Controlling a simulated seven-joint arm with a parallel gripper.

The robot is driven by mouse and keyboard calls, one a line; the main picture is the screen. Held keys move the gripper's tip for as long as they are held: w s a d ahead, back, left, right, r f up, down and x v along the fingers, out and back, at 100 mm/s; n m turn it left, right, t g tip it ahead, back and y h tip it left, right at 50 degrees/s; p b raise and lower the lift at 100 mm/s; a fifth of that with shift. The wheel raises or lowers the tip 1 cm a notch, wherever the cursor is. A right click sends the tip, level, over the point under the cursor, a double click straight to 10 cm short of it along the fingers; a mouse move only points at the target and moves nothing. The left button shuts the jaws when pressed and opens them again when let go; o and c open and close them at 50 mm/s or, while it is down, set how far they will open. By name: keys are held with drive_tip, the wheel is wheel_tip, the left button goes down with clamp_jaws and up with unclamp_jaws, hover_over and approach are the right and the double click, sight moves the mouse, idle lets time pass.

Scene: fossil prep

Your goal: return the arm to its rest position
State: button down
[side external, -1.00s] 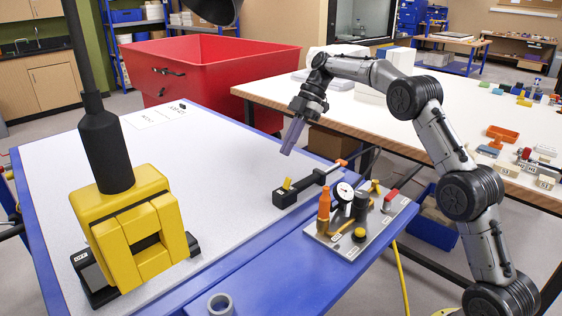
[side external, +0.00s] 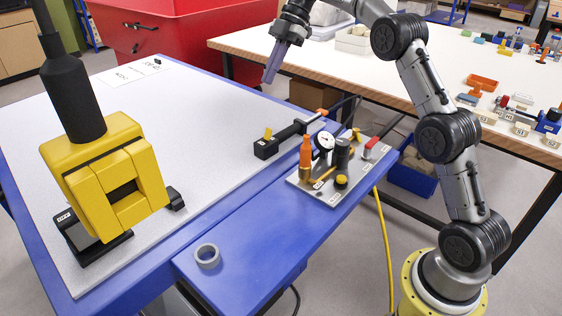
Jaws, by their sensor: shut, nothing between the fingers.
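My gripper (side external: 269,76) hangs from my arm above the far right part of the white-topped, blue-edged table (side external: 200,120). Its purple-grey fingers are shut with nothing between them and point down and slightly left. The gripper is clear of the tabletop and apart from every object. My arm rises from a yellow base at the lower right and bends over at the top, where its highest part is cut off by the frame edge.
Below my gripper lies a black clamp-like tool (side external: 280,140). A tool plate (side external: 318,199) with several small tools sits on the blue side shelf, near a grey ring (side external: 207,256). A yellow block device (side external: 110,180) stands left. A red bin (side external: 170,45) and a second table (side external: 350,75) are behind.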

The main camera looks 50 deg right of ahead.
drive_tip(key=s+a+r+h, duration=0.1)
drive_tip(key=s+a+r, duration=0.6)
drive_tip(key=s+r, duration=0.15)
drive_tip(key=s+a+r+m+t+h, duration=0.1)
drive_tip(key=s+a+r, duration=0.1)
drive_tip(key=s, duration=0.4)
drive_tip(key=s+a+r+m+t+h, duration=0.1)
drive_tip(key=s+a, duration=0.1)
drive_tip(key=s, duration=0.3)
drive_tip(key=s+d+f+m+t+h, duration=0.1)
drive_tip(key=s+d+f+m+h, duration=0.1)
drive_tip(key=s+f+m, duration=0.6)
drive_tip(key=s+d+f+m+t+h, duration=0.1)
drive_tip(key=s+d+f+m+t, duration=0.1)
drive_tip(key=s+f+m, duration=0.6)
drive_tip(key=shift+s+d+f+h, duration=0.25)
drive_tip(key=shift+s+f+h, duration=0.15)
drive_tip(key=shift+f, duration=0.3)
